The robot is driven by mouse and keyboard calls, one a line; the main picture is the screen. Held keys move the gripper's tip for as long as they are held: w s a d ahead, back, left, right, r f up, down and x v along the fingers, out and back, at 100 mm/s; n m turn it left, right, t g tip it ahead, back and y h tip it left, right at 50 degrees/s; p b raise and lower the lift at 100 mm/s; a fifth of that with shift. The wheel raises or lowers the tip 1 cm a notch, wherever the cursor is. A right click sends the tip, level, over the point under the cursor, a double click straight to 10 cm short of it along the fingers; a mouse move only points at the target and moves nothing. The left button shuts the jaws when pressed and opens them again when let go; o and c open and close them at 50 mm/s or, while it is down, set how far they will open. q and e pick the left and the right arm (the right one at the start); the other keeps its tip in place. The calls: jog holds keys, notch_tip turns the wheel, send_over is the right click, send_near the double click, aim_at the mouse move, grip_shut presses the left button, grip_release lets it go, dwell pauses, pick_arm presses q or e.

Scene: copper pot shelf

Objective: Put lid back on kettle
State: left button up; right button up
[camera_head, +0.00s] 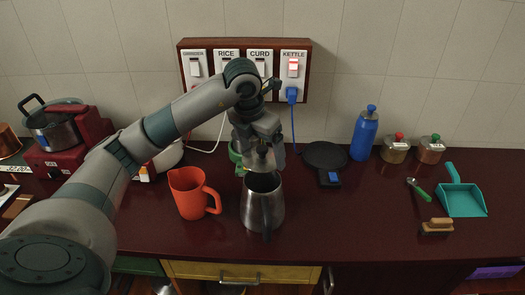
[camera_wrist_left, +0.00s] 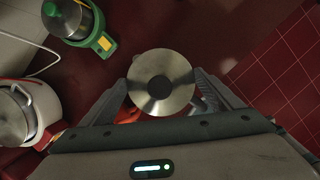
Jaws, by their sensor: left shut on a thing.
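The steel kettle (camera_head: 263,205) stands upright on the dark red counter, its top open and dark inside and its dark handle toward the front. My left gripper (camera_head: 261,158) is just above and behind the kettle's mouth, pointing down. It is shut on the lid (camera_wrist_left: 161,83), a round steel disc with a dark knob that shows between the fingers in the left wrist view. In the head view the lid is mostly hidden by the gripper, so its exact gap from the kettle's rim cannot be told. My right gripper is not in view.
An orange jug (camera_head: 192,194) stands close left of the kettle. A green-handled steel vessel (camera_wrist_left: 72,18) is behind my gripper. A round black base (camera_head: 325,154) and a blue bottle (camera_head: 365,134) are to the right. The front right counter holds a brush (camera_head: 437,226) and teal dustpan (camera_head: 463,200).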

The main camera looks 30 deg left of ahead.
pick_arm(q)
jog(key=shift+f+b, duration=0.55)
jog(key=shift+f, duration=0.75)
jog(key=shift+f+b, duration=0.35)
jog(key=shift+f, duration=0.35)
jog(key=shift+f+b, duration=0.6)
jog(key=shift+f, duration=0.3)
jog(key=shift+f+b, duration=0.1)
jog(key=shift+b, duration=0.25)
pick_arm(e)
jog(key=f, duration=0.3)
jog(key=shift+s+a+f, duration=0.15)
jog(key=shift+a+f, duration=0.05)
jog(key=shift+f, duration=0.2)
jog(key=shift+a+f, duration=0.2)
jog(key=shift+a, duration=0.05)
pick_arm(q)
jog(key=shift+b, duration=0.4)
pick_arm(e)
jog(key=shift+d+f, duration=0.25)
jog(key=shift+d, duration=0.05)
pick_arm(q)
jog(key=shift+f+b, duration=0.1)
jog(key=shift+b, duration=0.2)
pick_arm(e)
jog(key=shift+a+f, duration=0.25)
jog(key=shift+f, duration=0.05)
